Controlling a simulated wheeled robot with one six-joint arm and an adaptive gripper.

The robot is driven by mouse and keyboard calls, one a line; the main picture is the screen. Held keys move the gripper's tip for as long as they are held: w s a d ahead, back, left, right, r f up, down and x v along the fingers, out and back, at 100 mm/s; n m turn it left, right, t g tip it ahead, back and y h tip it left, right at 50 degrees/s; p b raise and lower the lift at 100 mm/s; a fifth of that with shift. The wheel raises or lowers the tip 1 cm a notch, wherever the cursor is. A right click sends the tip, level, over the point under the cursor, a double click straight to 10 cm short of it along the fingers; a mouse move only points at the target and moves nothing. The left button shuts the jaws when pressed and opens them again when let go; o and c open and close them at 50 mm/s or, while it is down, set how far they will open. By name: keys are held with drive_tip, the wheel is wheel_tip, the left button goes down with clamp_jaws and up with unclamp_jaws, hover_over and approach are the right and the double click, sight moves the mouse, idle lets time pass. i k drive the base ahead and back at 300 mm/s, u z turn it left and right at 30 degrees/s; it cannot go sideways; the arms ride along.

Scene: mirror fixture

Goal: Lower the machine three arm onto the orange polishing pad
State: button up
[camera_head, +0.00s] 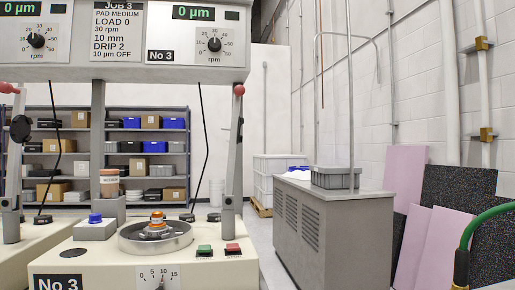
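Machine three (110,262) stands at the lower left, with a "No 3" label on its front. Its arm (233,150) is a grey lever with a red ball at the top. The arm stands nearly upright at the right rear of the machine, raised and apart from the bowl. A round steel bowl (130,240) sits on the machine top. In its middle is a small stack with orange parts (157,227); I cannot tell how much of it is the orange polishing pad. My gripper is not in view.
A panel (200,38) marked "No 3" hangs above. Green and red buttons (218,250) sit beside the bowl, and a blue-topped block (95,228) is left of it. A second raised lever (14,150) stands far left. A grey cabinet (335,235) and a green hose (480,225) are right.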

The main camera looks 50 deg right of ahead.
sight(237, 121)
drive_tip(key=z, duration=1.35)
